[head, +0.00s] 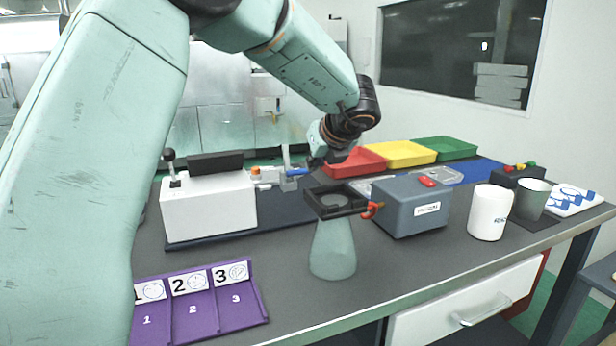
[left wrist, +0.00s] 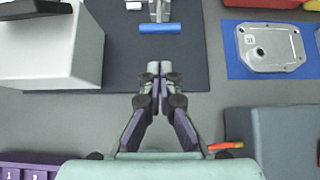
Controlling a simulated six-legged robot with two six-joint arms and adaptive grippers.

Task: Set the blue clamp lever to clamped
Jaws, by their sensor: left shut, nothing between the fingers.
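The blue clamp lever (head: 298,171) shows as a small blue handle at the metal clamp (head: 288,182), to the right of the white machine block (head: 208,206). In the left wrist view the lever (left wrist: 160,28) is a blue bar lying crosswise at the top, with the metal clamp beyond it. My left gripper (head: 314,162) is close to the lever and partly hides that area in the head view. In the left wrist view its fingers (left wrist: 153,70) are together and empty, with a gap in the picture between their tips and the lever. My right gripper is not in view.
A grey box (head: 410,208) with a red button stands to the right. Red, yellow (head: 402,154) and green bins are behind. A purple numbered rack (head: 200,312) is at front left. White (head: 489,214) and grey cups stand right. Dark mat (left wrist: 205,60) surrounds the clamp.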

